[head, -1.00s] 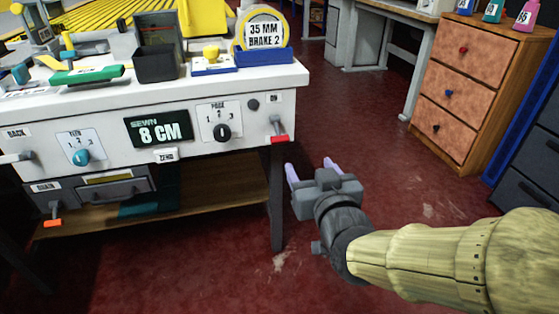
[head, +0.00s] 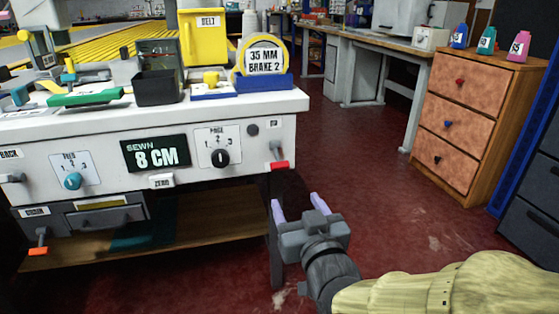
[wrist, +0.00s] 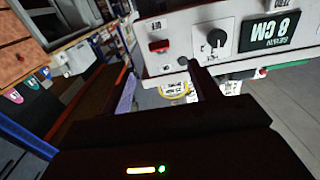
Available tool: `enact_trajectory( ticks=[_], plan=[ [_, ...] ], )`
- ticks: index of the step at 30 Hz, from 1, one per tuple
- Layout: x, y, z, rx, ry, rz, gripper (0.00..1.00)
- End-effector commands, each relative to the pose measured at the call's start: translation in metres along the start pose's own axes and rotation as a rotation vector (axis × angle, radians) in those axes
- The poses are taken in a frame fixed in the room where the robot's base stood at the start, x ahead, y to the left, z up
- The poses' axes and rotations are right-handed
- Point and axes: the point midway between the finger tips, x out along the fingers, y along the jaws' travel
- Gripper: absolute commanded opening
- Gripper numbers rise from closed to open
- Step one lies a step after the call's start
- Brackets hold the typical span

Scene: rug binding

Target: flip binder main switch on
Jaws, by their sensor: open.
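The main switch lever (head: 279,160) has a red tip and sits at the right end of the white binder front panel (head: 110,136). It hangs down, its red tip low, with a small label above it that reads ON in the earlier head view. The lever's red tip also shows in the wrist view (wrist: 160,46), where the panel appears upside down. My gripper (head: 298,207) is open and empty, below and slightly right of the lever in the head view, apart from it. Its two fingers also show in the wrist view (wrist: 165,85).
A black selector knob (head: 220,158) and an 8 CM display (head: 155,153) lie left of the lever. An orange-tipped drawer lever (head: 39,250) is lower left. A wooden drawer cabinet (head: 478,125) stands right. Red floor between is clear.

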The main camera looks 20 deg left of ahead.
Motion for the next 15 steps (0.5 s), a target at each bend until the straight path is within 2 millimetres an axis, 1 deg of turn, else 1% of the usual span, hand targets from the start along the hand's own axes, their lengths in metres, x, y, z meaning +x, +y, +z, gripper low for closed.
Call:
enact_trajectory(
  ticks=[1, 15],
  plan=[
    [0.004, 0.001, -0.004, -0.002, -0.004, 0.003, 0.62],
    [0.032, 0.005, -0.004, -0.003, -0.005, 0.012, 0.62]
  ],
)
